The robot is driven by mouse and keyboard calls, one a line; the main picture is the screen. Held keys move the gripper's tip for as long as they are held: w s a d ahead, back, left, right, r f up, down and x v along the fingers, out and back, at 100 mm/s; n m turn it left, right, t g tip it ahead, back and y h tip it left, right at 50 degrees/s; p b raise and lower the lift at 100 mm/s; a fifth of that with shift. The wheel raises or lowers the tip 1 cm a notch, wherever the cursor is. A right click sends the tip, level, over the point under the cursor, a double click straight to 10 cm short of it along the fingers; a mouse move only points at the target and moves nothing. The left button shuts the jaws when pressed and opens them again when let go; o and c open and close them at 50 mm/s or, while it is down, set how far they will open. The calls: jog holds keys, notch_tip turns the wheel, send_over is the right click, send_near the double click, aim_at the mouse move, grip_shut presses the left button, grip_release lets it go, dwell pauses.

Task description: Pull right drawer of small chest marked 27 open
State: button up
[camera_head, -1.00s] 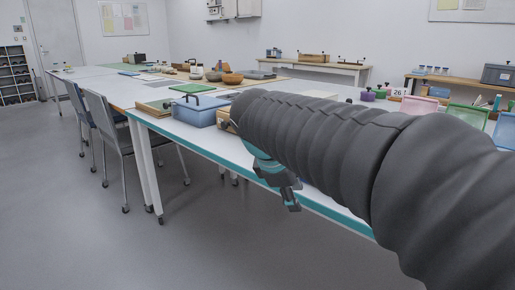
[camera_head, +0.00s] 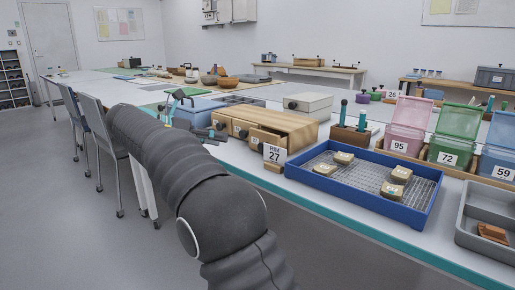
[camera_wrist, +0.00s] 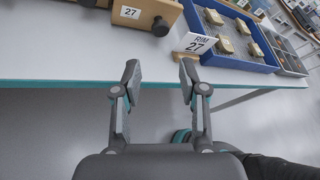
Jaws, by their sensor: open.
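The small wooden chest (camera_head: 275,121) stands near the table's front edge, with dark round knobs on its drawer fronts. Its right drawer (camera_head: 265,141) appears to stand out a little from the chest. A card reading RIM 27 (camera_head: 273,154) stands at the right of the chest. My gripper (camera_wrist: 160,73) is open and empty, its fingers apart from the knob, over the table's front edge. In the head view my arm partly hides it, left of the chest.
A blue tray (camera_head: 386,214) with a wire mesh and several sherds is right of the card. Behind are lidded bins (camera_head: 405,142) and a white box (camera_head: 306,106). A blue box (camera_head: 196,107) is left of the chest. The floor in front is free.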

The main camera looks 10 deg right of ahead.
aim_at(260, 146)
jog(key=b+x, duration=0.3)
jog(key=x, duration=1)
jog(key=shift+w+d+f+b, duration=0.1)
jog(key=shift+d+b, duration=0.15)
jog(key=shift+b, duration=0.05)
jog(key=shift+c, duration=0.2)
grip_shut()
